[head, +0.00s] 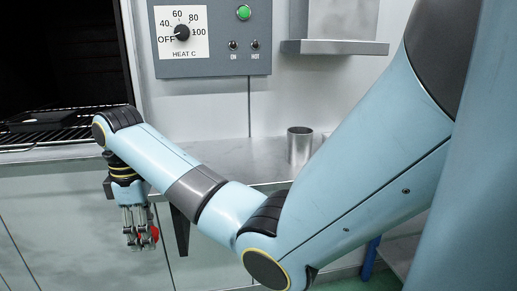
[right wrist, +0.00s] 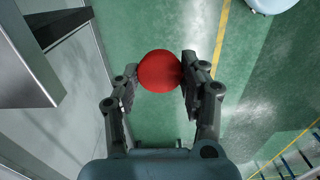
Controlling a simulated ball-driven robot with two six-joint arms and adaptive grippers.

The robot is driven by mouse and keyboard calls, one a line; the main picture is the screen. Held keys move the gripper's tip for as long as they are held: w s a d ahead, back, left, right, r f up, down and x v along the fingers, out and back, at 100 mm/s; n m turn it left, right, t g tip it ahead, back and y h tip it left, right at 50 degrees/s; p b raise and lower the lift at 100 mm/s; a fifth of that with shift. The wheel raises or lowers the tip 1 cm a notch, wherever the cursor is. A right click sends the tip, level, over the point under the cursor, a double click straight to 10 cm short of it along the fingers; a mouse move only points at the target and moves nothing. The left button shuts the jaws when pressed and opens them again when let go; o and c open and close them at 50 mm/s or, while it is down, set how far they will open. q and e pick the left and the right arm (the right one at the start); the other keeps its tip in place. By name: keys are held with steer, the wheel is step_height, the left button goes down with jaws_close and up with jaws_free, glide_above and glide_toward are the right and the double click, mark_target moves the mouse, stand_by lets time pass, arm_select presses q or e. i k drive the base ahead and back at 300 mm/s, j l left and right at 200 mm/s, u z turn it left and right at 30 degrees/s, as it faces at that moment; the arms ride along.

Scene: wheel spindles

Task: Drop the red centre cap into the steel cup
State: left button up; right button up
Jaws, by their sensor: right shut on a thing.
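The red centre cap (right wrist: 160,71) is between the fingers of my right gripper (right wrist: 160,84) in the right wrist view, with green floor far below it. In the head view my right gripper (head: 138,240) hangs pointing down at the lower left, and a red edge of the cap (head: 154,233) shows beside its fingers. My right gripper is shut on the cap. The steel cup (head: 299,145) stands upright on the metal shelf, right of the gripper and higher in the picture. Its inside is mostly hidden. My left gripper is not in view.
A metal shelf (head: 233,158) runs along the wall under a grey control panel (head: 212,66). An open dark oven with a wire rack (head: 48,134) is at the left. Another steel ledge (head: 334,47) juts out above the cup. My right forearm crosses in front of the shelf.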

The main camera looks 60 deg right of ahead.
mark_target(298, 160)
steer(key=z, duration=1.8)
steer(key=k+l, duration=0.05)
steer(key=l, duration=0.05)
